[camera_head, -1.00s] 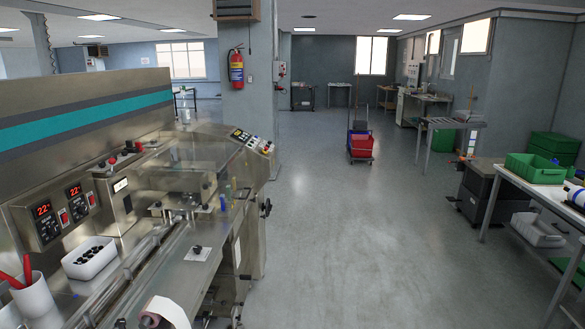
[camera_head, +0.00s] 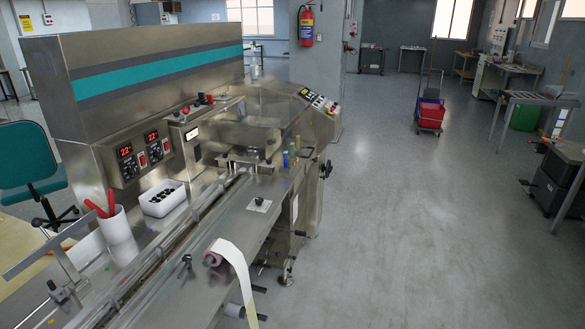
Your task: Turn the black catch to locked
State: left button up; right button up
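A small black knob on a pale square plate (camera_head: 259,202) sits on the steel deck of the flow wrapper (camera_head: 165,75). It may be the black catch, but it is too small to tell whether it is locked. Another black part, a handle or handwheel (camera_head: 326,169), is on the machine's right side. Neither of my grippers is in view.
A white bin of black pieces (camera_head: 162,199) and a white cup with red-handled tools (camera_head: 117,230) stand on the machine. A film roll (camera_head: 214,258) hangs its white web at the front. A teal chair (camera_head: 30,160) is left; open floor (camera_head: 400,230) lies right.

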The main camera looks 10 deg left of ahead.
aim_at(188, 258)
jog(key=l+u, duration=0.1)
jog(key=u, duration=0.95)
